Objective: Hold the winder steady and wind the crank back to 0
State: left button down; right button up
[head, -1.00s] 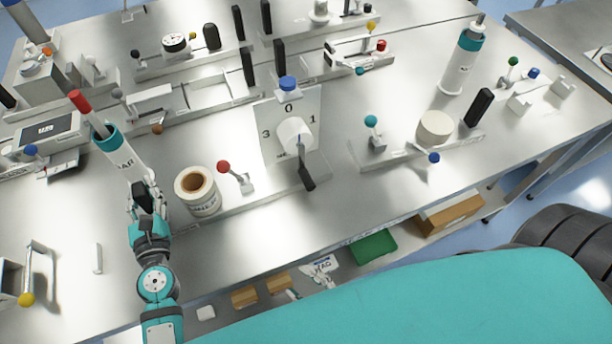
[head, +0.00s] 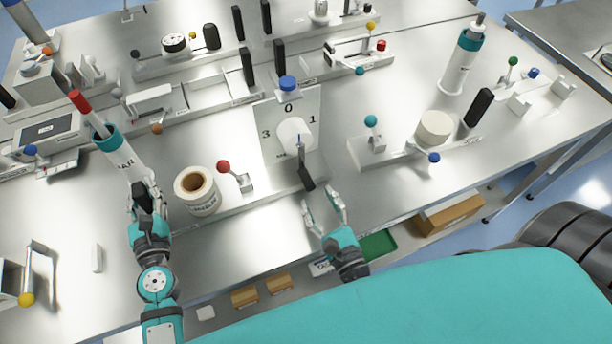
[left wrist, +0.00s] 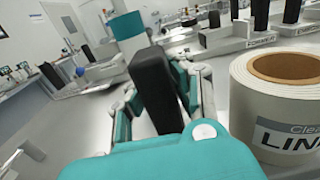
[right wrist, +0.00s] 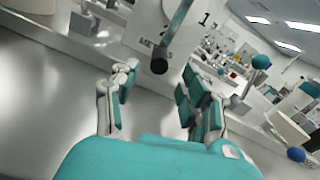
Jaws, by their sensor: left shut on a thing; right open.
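The winder has an upright white dial plate (head: 274,132) marked 0, 1 and 3, and a 2 also shows in the right wrist view. Its crank (head: 300,155) hangs down from the white hub, with a black grip (head: 307,178) at its lower end; this grip also shows end-on in the right wrist view (right wrist: 159,66). My left gripper (head: 143,192) is shut on an upright black handle (left wrist: 158,85) at the left, beside the labelled roll (head: 197,190). My right gripper (head: 322,200) is open and empty, just below and in front of the crank grip, apart from it.
A red-knobbed lever (head: 224,167) stands between roll and dial. A teal-knobbed lever (head: 371,122) and a white cylinder (head: 434,128) stand right of the dial. A teal-ringed tube (head: 118,150) stands behind my left gripper.

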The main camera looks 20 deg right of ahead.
aim_at(302, 171)
jog(key=w, duration=0.7)
jog(key=shift+w, duration=0.3)
jog(key=shift+c, duration=0.4)
grip_shut()
